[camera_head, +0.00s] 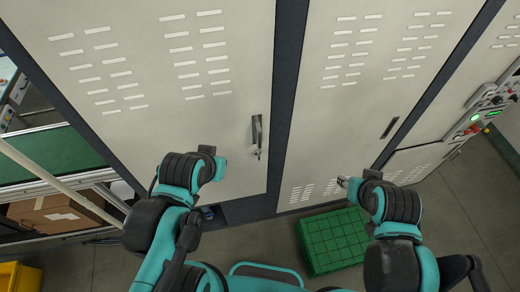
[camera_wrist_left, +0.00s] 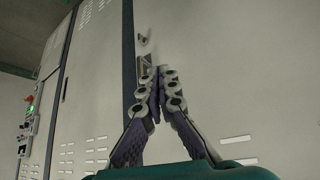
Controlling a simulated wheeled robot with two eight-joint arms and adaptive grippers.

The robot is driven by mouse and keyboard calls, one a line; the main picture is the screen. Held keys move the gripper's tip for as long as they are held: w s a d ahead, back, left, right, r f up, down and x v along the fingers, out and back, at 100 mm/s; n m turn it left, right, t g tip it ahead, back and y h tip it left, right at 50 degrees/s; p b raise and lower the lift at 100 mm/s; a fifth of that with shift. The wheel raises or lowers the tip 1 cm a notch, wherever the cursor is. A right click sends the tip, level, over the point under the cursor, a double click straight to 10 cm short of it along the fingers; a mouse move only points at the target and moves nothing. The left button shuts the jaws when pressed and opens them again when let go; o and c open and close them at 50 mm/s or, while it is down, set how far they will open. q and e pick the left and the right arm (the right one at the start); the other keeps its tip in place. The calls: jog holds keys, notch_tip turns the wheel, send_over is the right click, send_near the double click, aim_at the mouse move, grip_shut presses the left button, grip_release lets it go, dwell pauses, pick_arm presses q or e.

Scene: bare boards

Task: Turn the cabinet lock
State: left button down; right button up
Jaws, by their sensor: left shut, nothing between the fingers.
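The cabinet lock (camera_head: 257,136) is a slim grey handle on a dark plate, set near the right edge of the pale left cabinet door (camera_head: 180,90). It also shows in the left wrist view (camera_wrist_left: 145,62), partly covered by my fingertips. My left gripper (camera_wrist_left: 156,72) is shut and empty, its two fingers meeting in front of the door. Its tips appear close to the lock; I cannot tell if they touch it. In the head view my left wrist is left of and below the lock. My right gripper (camera_head: 342,182) is at the lower right, its fingers mostly hidden.
A green crate (camera_head: 333,240) stands on the floor before the cabinets. A second door with a dark recessed handle (camera_head: 389,128) is to the right. A control panel (camera_head: 482,110) is at far right. A cardboard box (camera_head: 60,213) and a yellow bin (camera_head: 18,277) are at left.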

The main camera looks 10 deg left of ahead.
pick_arm(q)
jog(key=c, duration=1.6)
grip_release()
jog(key=shift+f, duration=0.25)
jog(key=shift+c, duration=0.2)
jog(key=m+t+y+b, duration=0.7)
jog(key=m+t+b, duration=0.2)
jog(key=m+b, duration=2.25)
send_near(259, 157)
jog(key=w, duration=0.2)
jog(key=x, duration=0.2)
jog(key=b+x, duration=0.1)
jog(key=x, duration=0.4)
jog(key=shift+w+a+f+b, duration=0.1)
jog(key=shift+w+a+b, duration=0.15)
jog(key=shift+a, duration=0.2)
jog(key=shift+s, duration=0.1)
grip_shut()
